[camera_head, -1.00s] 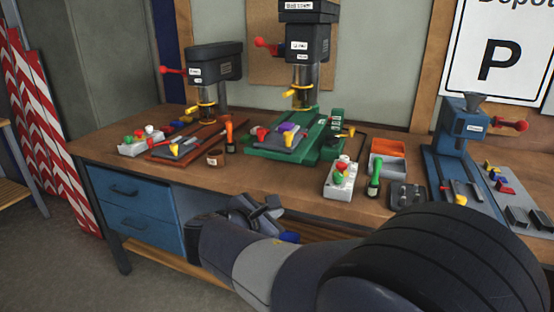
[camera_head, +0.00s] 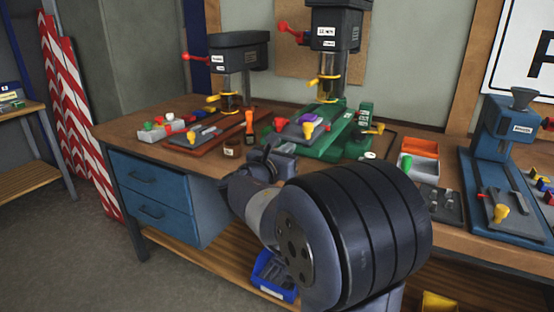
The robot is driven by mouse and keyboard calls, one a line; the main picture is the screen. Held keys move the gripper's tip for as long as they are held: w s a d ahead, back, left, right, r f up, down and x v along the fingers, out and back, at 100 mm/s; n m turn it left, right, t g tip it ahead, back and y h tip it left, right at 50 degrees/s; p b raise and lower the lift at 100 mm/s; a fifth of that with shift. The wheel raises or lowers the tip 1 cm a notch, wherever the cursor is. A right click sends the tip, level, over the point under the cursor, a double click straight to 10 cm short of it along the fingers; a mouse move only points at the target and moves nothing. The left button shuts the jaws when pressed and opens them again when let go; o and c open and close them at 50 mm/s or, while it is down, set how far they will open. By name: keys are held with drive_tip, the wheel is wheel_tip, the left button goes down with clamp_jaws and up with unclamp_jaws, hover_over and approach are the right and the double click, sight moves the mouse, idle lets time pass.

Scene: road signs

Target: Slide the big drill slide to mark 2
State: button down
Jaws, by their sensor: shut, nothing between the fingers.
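The big drill (camera_head: 323,38) stands at the back of the workbench on a green base (camera_head: 324,146). Its grey slide plate (camera_head: 291,132) lies on the base, with red, purple and yellow parts on it. A yellow ring surrounds the drill's lower end above the base. Number marks on the base are too small to read, so mark 2 cannot be picked out.
A smaller drill (camera_head: 238,54) on a red-brown base stands left. An orange-and-grey tray (camera_head: 420,152) and a blue machine (camera_head: 505,135) stand right. A small brown pot (camera_head: 231,148) and an orange-handled tool (camera_head: 249,127) sit near my gripper. My arm hides the bench's front middle.

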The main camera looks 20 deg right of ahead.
sight(299, 139)
drive_tip(key=shift+x, duration=2.1)
drive_tip(key=x, duration=0.4)
